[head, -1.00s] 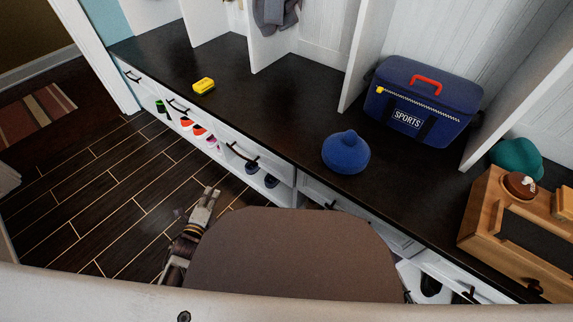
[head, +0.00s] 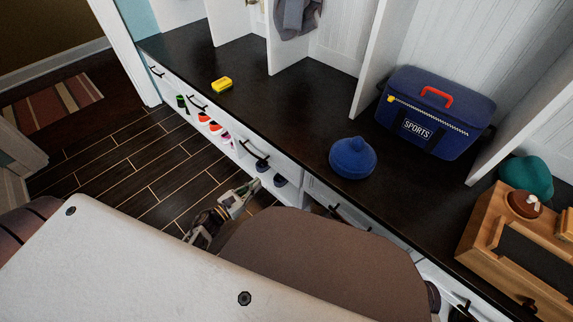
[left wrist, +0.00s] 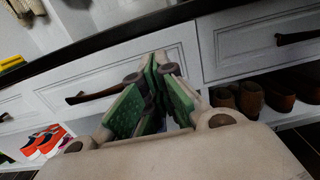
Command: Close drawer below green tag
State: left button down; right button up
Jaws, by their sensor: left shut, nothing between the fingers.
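A row of white drawers runs under the dark bench top. One drawer front (head: 262,146) with a dark handle is near my left gripper (head: 253,186); another drawer (head: 350,212) lies further right, partly hidden by my body. The left wrist view shows a left drawer (left wrist: 62,92) and a right drawer (left wrist: 255,45), each with a dark handle. My left gripper (left wrist: 160,62) is shut and empty, its green-padded fingers pointing at the drawer fronts near the gap between them. I cannot tell whether it touches. I see no green tag. My right gripper is not in view.
Shoes (head: 210,123) sit below the drawers.

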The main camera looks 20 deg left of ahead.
aim_at(286, 160)
pick_arm(q)
jog(key=shift+w, duration=0.15)
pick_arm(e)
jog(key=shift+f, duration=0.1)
